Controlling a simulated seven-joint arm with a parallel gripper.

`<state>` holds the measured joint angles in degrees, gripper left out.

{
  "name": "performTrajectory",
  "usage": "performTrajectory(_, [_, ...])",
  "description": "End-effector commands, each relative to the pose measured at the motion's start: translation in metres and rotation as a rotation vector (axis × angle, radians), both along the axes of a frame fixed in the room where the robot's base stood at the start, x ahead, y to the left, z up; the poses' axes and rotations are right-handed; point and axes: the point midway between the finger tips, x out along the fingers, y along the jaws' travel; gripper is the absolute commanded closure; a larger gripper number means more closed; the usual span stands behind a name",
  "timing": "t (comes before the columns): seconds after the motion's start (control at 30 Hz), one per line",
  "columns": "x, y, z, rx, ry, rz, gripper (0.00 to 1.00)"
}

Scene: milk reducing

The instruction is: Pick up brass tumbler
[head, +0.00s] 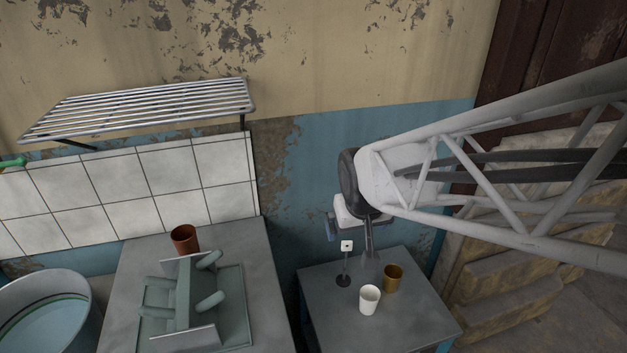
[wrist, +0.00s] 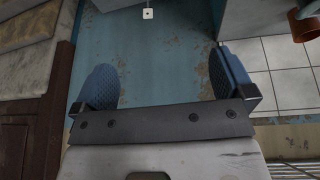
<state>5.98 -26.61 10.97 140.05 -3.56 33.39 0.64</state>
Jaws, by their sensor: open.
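The brass tumbler (head: 393,278) stands upright on the small grey table at the lower right of the head view. A white cup (head: 369,299) stands close to its left and nearer the camera. My gripper (wrist: 164,80) has its blue pads spread wide, with nothing between them in the wrist view. In the head view it is behind and above the small table, partly hidden by my arm. The tumbler does not show in the wrist view.
A thin stand with a white tag (head: 346,246) rises on the small table (head: 325,315) left of the tumbler. A counter at left holds a brown cup (head: 185,238) and a green-grey fixture (head: 182,300). A wire rack (head: 150,105) hangs above. A blue tub (head: 45,320) is far left.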

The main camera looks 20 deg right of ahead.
Motion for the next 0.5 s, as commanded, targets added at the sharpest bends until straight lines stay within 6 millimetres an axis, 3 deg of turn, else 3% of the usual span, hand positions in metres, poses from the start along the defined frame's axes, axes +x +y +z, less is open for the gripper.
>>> performTrajectory(0.2, [0.051, -0.029, -0.037, -0.022, -0.069, -0.022, 0.0])
performTrajectory(0.5, [0.109, -0.071, -0.091, -0.051, -0.173, -0.04, 0.0])
